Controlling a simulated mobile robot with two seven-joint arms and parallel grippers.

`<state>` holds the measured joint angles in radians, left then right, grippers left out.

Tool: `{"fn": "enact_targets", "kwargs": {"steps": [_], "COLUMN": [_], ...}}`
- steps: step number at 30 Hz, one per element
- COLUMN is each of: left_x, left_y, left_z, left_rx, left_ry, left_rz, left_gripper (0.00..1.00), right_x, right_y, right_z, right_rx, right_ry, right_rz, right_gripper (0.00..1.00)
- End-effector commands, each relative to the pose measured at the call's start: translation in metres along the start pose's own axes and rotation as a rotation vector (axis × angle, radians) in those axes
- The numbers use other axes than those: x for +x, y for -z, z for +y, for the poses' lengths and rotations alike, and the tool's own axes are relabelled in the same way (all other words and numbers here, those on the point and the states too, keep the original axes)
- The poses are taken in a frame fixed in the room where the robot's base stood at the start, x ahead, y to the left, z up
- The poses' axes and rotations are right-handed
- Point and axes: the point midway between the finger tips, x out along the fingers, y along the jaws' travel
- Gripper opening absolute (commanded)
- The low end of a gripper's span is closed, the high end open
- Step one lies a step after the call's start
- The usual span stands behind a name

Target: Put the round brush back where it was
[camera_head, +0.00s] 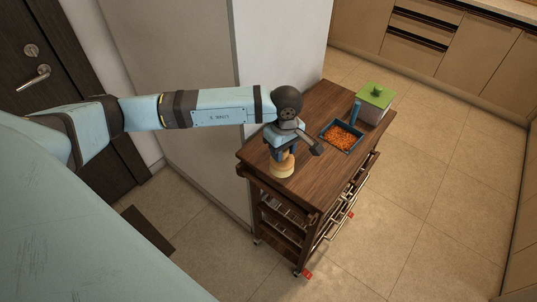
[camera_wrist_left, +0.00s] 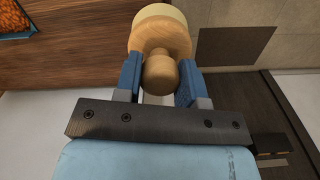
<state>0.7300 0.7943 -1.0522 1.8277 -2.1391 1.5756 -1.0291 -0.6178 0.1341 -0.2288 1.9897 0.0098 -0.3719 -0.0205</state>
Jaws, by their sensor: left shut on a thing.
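The round brush (camera_wrist_left: 160,35) is a pale wooden disc with a rounded knob handle. In the left wrist view my left gripper (camera_wrist_left: 160,85) has its blue fingers on both sides of the knob, shut on it. In the head view the brush (camera_head: 282,166) shows below my left gripper (camera_head: 284,152), over the near left part of the wooden cart top (camera_head: 315,178). I cannot tell whether the brush touches the cart top. My right gripper is not in view.
A blue dustpan (camera_head: 328,131) with orange bits in it lies on the cart top, right of the brush. A clear box with a green lid (camera_head: 376,95) stands at the cart's far right corner. A wall (camera_head: 265,50) rises behind the cart. Tiled floor lies open to the right.

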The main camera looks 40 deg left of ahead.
Motion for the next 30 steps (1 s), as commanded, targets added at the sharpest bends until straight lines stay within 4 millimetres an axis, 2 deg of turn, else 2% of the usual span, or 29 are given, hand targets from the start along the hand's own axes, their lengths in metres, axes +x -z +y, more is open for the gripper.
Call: {"fn": "enact_targets", "kwargs": {"steps": [1, 6, 12, 18, 21, 25, 28, 30], "left_x": [-0.01, -0.043, -0.082, -0.11, -0.119, -0.122, -0.11, -0.094], "left_y": [0.008, 0.036, 0.07, 0.096, 0.103, 0.108, 0.109, 0.109], "left_z": [0.007, 0.023, 0.034, 0.036, 0.035, 0.034, 0.034, 0.033], "left_rx": [-0.153, -0.699, -1.329, -1.822, -1.974, -2.074, -2.095, -2.096], "left_ry": [-0.002, -0.001, 0.0, 0.001, 0.001, 0.003, 0.004, 0.007], "left_rz": [-0.001, -0.002, -0.002, -0.001, 0.0, 0.002, 0.003, 0.006], "left_gripper": [0.14, 0.14, 0.14, 0.14, 0.14, 0.14, 0.14, 0.14], "right_x": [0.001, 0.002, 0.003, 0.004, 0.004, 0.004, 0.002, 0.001], "right_y": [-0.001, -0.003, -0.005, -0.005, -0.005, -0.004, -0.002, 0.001], "right_z": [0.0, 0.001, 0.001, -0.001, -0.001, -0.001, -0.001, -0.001], "right_rx": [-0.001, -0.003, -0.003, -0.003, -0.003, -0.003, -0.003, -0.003], "right_ry": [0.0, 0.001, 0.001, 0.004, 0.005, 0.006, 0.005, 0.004], "right_rz": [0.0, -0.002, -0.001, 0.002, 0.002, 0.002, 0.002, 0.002], "right_gripper": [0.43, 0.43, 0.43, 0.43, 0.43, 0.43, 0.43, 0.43]}}
